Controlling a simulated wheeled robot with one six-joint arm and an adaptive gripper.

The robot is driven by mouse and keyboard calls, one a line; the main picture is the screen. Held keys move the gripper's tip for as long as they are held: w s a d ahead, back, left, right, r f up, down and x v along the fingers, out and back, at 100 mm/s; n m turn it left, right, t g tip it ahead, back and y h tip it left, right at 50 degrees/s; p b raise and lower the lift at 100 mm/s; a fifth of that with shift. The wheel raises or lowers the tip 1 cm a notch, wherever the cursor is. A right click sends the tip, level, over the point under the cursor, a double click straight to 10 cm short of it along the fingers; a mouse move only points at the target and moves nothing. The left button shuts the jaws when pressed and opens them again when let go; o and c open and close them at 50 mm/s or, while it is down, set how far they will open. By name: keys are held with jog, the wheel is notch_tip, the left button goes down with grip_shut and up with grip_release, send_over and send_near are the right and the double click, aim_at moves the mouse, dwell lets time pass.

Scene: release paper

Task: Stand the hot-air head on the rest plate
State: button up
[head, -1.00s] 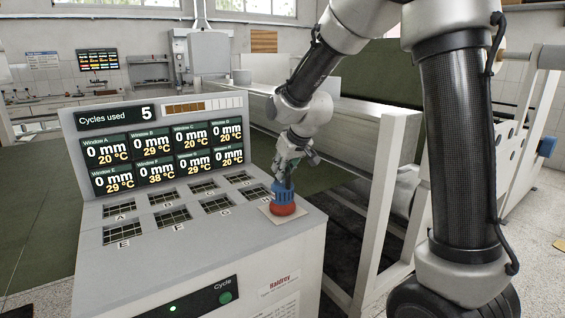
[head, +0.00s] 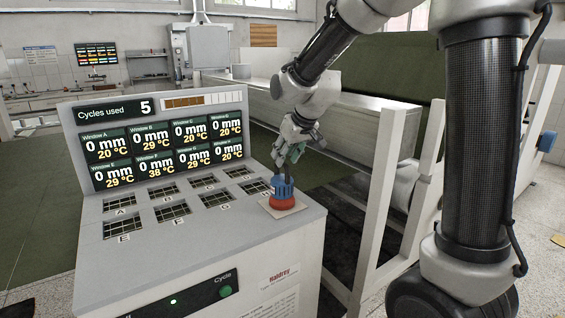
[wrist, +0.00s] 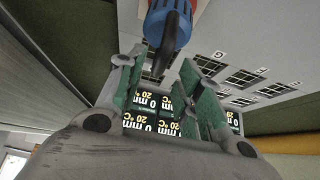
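The hot-air head (head: 283,190) has a blue body, a red base and a dark curved top piece. It stands upright on the pale square rest plate (head: 285,214) at the right end of the console top. My gripper (head: 294,152) is above it, beside the dark top piece and apart from the blue body. In the wrist view the two green-padded fingers (wrist: 157,66) are spread with nothing clamped between them. The blue body and dark piece of the head (wrist: 171,22) show beyond the fingertips. The red base is barely visible there.
The console (head: 190,235) carries several square grid windows with letters and an upright display panel (head: 160,145) behind them. A green Cycle button (head: 225,291) is on its front. A white machine frame (head: 385,190) stands close to the right of the console.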

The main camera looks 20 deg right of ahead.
jog(key=v, duration=0.8)
jog(key=s+d+m, duration=0.1)
jog(key=s+d, duration=0.3)
jog(key=s, duration=0.5)
jog(key=s+d+f+m+g+h, duration=0.1)
jog(key=s+d, duration=0.3)
jog(key=s, duration=0.5)
jog(key=s+d+f+m+g+h, duration=0.1)
jog(key=s+d, duration=0.4)
jog(key=s, duration=0.5)
jog(key=shift+m, duration=0.3)
jog(key=shift+a, duration=0.15)
